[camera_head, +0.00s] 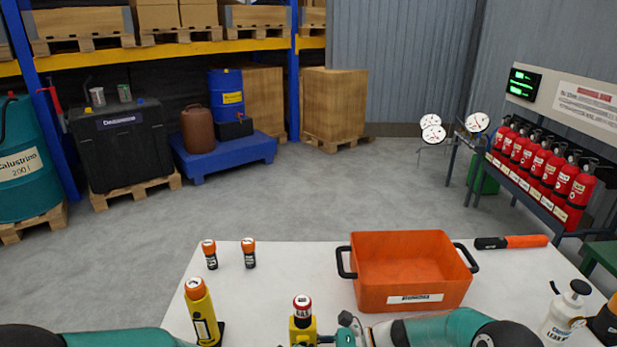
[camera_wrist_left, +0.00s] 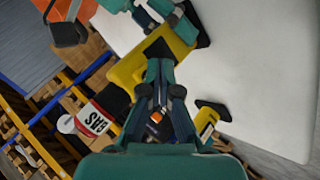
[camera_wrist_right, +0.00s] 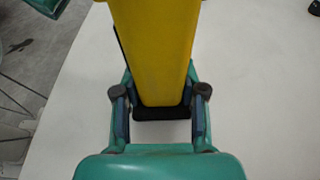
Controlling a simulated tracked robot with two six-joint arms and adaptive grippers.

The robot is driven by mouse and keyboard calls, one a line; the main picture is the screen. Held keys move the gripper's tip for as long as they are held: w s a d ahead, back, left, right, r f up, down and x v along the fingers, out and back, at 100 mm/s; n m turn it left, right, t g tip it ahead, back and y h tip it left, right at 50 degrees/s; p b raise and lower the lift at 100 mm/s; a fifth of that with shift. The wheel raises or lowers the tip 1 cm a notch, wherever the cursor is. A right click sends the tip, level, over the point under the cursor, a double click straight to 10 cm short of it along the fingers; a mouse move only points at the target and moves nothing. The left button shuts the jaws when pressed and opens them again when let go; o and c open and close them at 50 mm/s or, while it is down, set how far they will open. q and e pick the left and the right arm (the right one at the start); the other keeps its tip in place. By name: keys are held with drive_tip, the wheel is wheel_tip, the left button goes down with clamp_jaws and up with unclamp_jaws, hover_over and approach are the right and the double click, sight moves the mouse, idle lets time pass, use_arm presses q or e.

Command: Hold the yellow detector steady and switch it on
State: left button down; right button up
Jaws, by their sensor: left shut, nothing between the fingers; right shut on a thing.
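The yellow detector (camera_head: 302,330) with a red-and-white top stands upright at the table's near edge; its lower part is cut off in the head view. My right gripper (camera_wrist_right: 158,105) is shut on its yellow body (camera_wrist_right: 155,45). In the left wrist view the detector's yellow body (camera_wrist_left: 127,72) and its top marked GAS (camera_wrist_left: 94,120) show tilted by the camera. My left gripper (camera_wrist_left: 161,80) is shut and empty, its fingertips close to the yellow body; contact cannot be told. The switch is hidden or too small to make out.
A second yellow device (camera_head: 201,317) with an orange top stands to the left. Two small orange-and-black canisters (camera_head: 210,255) stand behind it. An orange bin (camera_head: 412,272), an orange-and-black tool (camera_head: 512,242) and a white bottle (camera_head: 566,312) occupy the right side.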

idle(0.6)
use_arm(q)
drive_tip(key=shift+s, duration=0.45)
drive_tip(key=s, duration=0.6)
idle(0.4)
drive_tip(key=shift+d, duration=0.1)
use_arm(e)
drive_tip(key=o, duration=1.1)
drive_tip(key=shift+o, duration=0.2)
